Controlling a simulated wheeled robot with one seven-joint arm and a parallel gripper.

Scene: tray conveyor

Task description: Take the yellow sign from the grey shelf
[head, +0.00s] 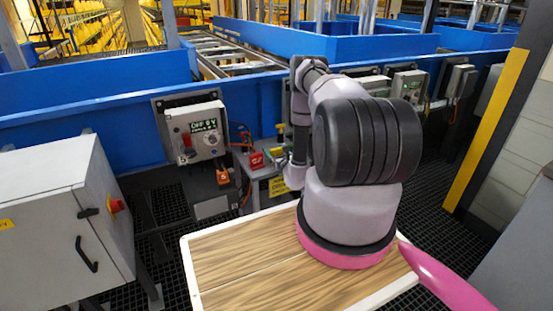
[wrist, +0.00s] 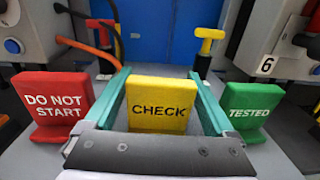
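The yellow sign (wrist: 158,104), lettered CHECK, stands upright on the grey shelf (wrist: 176,72) in the wrist view. My gripper (wrist: 160,76) has its two green fingers spread wide, one along each side of the sign. I cannot tell whether either finger touches it. In the head view my arm reaches to the grey shelf (head: 243,158), and its end hides the yellow sign there.
A red DO NOT START sign (wrist: 55,102) stands close left of my gripper, and a green TESTED sign (wrist: 252,103) close right. A yellow T-shaped handle (wrist: 208,38) rises behind. Control boxes (head: 193,130) and the blue conveyor side (head: 90,118) border the shelf.

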